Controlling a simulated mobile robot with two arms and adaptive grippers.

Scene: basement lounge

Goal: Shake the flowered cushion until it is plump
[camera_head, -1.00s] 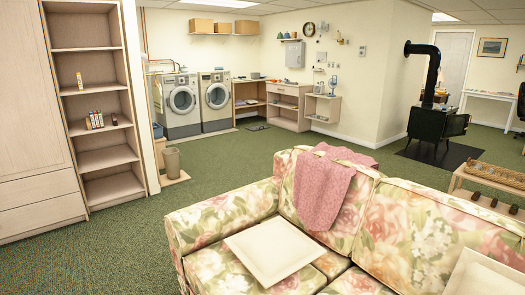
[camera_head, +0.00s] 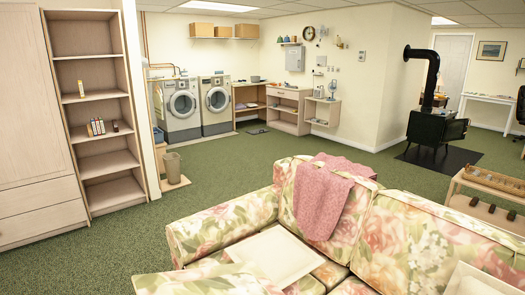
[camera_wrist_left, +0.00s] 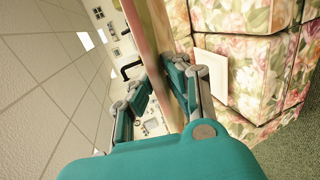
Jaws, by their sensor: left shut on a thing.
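The flowered cushion (camera_head: 200,281) shows at the bottom left of the head view. Only its upper part is in the picture, in front of the sofa seat. In the left wrist view, my left gripper (camera_wrist_left: 165,84) is shut on the cushion (camera_wrist_left: 160,38), which is seen almost edge-on as a narrow pinkish band between the fingers. The left gripper is outside the head view. My right gripper is in neither view.
The flowered sofa (camera_head: 215,228) fills the lower middle and right, with a pink throw (camera_head: 318,203) over its back. A pale square cushion (camera_head: 280,256) lies on its seat. A shelf unit (camera_head: 105,130) stands left. Green carpet (camera_head: 110,250) is clear left of the sofa.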

